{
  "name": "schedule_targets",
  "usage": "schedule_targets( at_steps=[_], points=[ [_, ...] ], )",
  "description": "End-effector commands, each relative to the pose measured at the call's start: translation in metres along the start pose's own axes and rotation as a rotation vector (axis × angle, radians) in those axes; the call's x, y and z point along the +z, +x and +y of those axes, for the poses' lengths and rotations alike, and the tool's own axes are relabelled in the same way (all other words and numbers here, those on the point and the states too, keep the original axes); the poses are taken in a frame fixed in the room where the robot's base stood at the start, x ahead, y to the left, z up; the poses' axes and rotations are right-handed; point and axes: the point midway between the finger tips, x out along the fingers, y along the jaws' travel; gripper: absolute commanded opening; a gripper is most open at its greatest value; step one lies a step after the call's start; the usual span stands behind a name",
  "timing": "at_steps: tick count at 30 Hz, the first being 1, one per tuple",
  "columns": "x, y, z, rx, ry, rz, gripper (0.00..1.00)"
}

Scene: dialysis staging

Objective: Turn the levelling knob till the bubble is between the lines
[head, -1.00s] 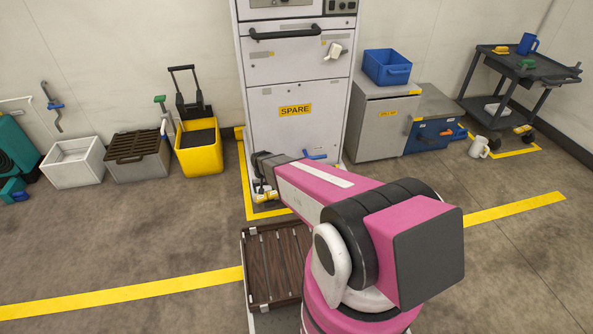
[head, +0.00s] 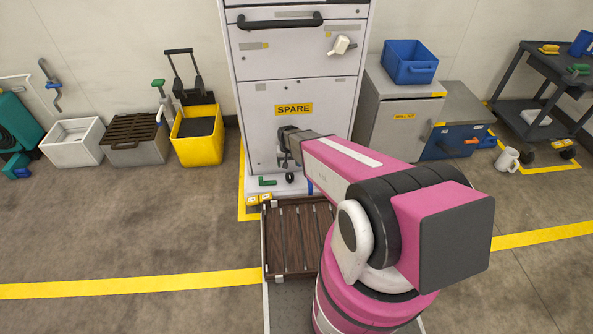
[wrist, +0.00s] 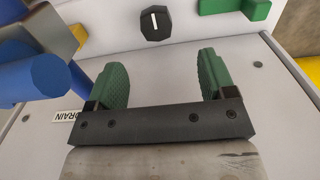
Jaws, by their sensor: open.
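A black many-sided knob (wrist: 155,23) with a white pointer line is on the pale cabinet face, at the top of the wrist view. It looks to be the small black knob (head: 290,177) low on the cabinet in the head view. My gripper (wrist: 162,62) is open and empty, its two green pads spread apart. The knob lies beyond the pads, between their directions, and is not touched. In the head view my gripper is at the lower cabinet front, above the knob, its fingers partly hidden. I can make out no bubble or lines.
A green handle (wrist: 234,8) is right of the knob. A blue round-ended part (wrist: 38,78) is close on the left, by a DRAIN label (wrist: 72,116). A slatted brown platform (head: 290,235) lies before the SPARE cabinet (head: 262,140).

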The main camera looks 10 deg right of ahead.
Motion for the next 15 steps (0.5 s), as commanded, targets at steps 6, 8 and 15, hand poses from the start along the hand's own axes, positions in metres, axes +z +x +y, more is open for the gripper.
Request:
schedule_targets(
  at_steps=[6, 8, 15],
  points=[
    [0.0, 0.004, 0.0, 0.0, 0.0, -0.001, 0.77],
    [-0.001, 0.009, 0.0, 0.0, 0.0, -0.001, 0.77],
    [-0.002, 0.048, 0.0, 0.0, 0.0, -0.002, 0.77]
  ],
)
